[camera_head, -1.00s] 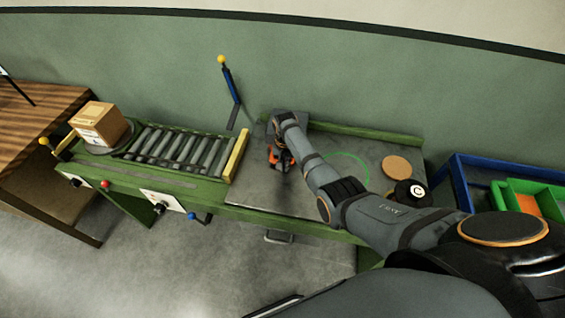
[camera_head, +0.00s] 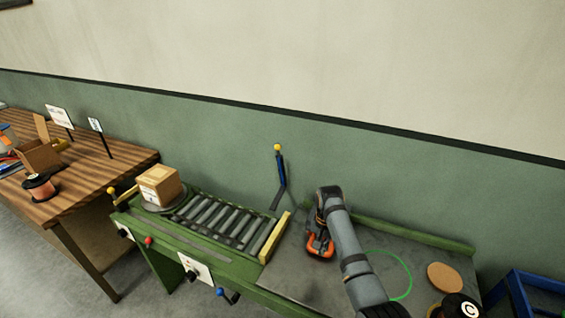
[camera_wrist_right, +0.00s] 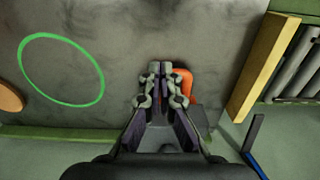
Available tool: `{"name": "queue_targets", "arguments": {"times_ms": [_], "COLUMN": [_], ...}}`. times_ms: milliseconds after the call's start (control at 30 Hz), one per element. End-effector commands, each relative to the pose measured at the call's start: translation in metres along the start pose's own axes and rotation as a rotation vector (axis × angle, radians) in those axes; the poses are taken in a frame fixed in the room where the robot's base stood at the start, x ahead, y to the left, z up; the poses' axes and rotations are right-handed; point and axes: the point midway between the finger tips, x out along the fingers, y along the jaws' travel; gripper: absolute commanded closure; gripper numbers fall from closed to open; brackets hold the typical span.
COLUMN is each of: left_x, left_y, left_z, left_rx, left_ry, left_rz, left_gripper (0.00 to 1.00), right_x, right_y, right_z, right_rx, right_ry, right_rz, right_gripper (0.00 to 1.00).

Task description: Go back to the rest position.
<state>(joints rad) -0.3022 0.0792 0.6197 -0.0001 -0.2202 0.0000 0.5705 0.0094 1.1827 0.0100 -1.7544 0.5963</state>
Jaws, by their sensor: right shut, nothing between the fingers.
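My right gripper (camera_head: 320,243) is over the grey plate of the green bench (camera_head: 300,282), between the roller section and the green ring. It is shut and empty, and its closed fingers also show in the right wrist view (camera_wrist_right: 160,72). An orange item (camera_wrist_right: 184,82) shows just beside and behind the fingers in the wrist view; I cannot tell what it is or whether they touch. My left gripper is not in view.
A cardboard box (camera_head: 159,185) sits at the left end of the rollers (camera_head: 217,220). A yellow bar (camera_head: 275,238) edges them. A green ring (camera_head: 408,277), a round tan disc (camera_head: 444,277) and a blue rack (camera_head: 535,292) are to the right. A wooden table (camera_head: 95,170) stands left.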

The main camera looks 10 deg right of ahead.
Motion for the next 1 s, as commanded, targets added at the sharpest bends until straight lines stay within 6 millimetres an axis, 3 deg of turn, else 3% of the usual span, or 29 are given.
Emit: {"name": "queue_targets", "arguments": {"times_ms": [167, 333, 600, 1000], "left_x": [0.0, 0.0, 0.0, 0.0], "left_y": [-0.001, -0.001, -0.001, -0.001], "left_z": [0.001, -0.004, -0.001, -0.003], "left_rx": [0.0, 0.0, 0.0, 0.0], "left_ry": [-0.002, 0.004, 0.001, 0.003], "left_rz": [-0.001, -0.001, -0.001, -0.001], "left_gripper": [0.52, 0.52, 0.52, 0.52], "right_x": [0.025, 0.04, 0.019, -0.028], "right_y": [0.029, 0.085, 0.132, 0.165], "right_z": [0.024, 0.081, 0.146, 0.207], "right_rx": [-0.077, -0.265, -0.476, -0.675], "right_ry": [0.041, 0.147, 0.25, 0.338], "right_rz": [-0.004, -0.01, -0.007, -0.007], "right_gripper": [1.0, 1.0, 1.0, 1.0]}}
